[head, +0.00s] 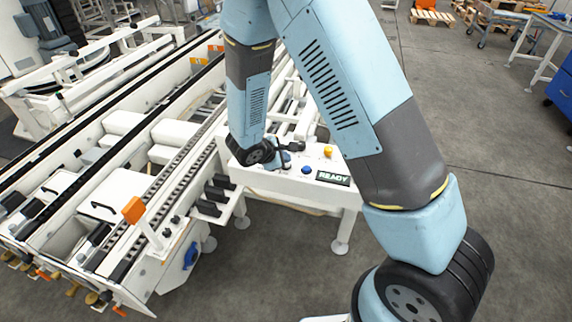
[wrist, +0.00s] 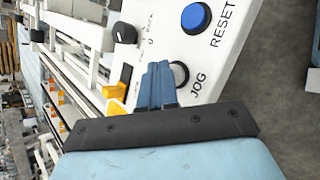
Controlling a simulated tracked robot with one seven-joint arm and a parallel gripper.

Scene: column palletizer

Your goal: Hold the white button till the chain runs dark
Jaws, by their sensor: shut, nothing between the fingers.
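The white button (wrist: 181,74), beside the word JOG, shows in the wrist view, partly covered by my gripper. My gripper (wrist: 157,66) has its blue fingers shut together, with the tips over the left part of the button. I cannot tell whether they touch or press it. In the head view my gripper (head: 284,160) is low over the white control panel (head: 281,180), and the white button is not clearly seen. A dark chain track (head: 150,190) runs along the conveyor left of the panel.
A blue RESET button (wrist: 195,18) and a black knob (wrist: 124,33) are close to the white button. The panel also carries a yellow button (head: 328,151) and a display (head: 333,178) reading READY. Open floor lies right of the panel.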

